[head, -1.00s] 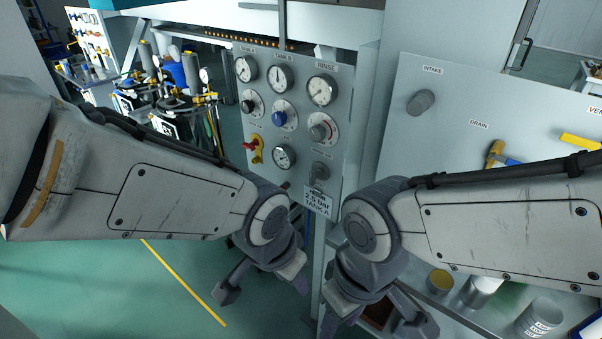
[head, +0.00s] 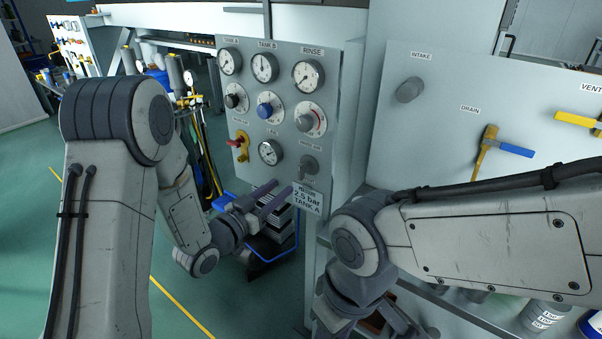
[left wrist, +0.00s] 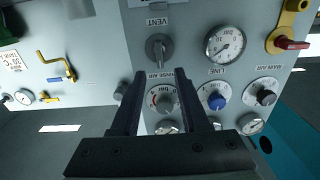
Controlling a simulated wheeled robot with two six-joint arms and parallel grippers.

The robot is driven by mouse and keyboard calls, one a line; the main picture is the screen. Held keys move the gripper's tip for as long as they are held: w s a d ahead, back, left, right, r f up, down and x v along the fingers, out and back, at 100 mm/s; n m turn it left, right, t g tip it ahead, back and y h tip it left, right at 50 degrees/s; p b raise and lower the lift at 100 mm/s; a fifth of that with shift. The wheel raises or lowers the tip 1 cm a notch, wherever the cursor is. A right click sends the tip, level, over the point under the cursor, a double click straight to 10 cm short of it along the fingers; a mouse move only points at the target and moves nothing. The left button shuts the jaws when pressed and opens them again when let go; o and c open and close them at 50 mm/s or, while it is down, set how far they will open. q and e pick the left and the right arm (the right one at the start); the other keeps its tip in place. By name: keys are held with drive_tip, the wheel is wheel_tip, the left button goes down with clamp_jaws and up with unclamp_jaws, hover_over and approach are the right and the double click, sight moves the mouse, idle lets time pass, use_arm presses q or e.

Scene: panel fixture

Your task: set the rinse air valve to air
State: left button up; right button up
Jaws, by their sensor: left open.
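The rinse air valve is a grey knob (head: 309,166) low at the right of the gauge panel, above a white card. In the left wrist view, where the panel appears upside down, the valve (left wrist: 159,47) lies beyond the fingertips, between a VENT label (left wrist: 157,21) and a RINSE AIR label (left wrist: 166,73). Its narrow grip appears roughly upright there; which label it points at is hard to tell. My left gripper (head: 281,187) is open and empty, below and left of the valve, apart from it. My right gripper (head: 362,318) is low in front of the panel, its fingertips cut off.
The gauge panel (head: 333,120) also carries several gauges, a blue knob (head: 268,105), a dark knob (head: 236,96) and a red-and-yellow valve (head: 239,143). The white card (head: 307,198) reads 2.5 bar TANK A. A second panel (head: 440,125) with a yellow-and-blue drain handle (head: 500,148) stands right.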

sight(299, 172)
use_arm(q)
drive_tip(key=p+x, duration=0.1)
drive_tip(key=x, duration=0.9)
drive_tip(key=shift+p, duration=0.35)
clamp_jaws()
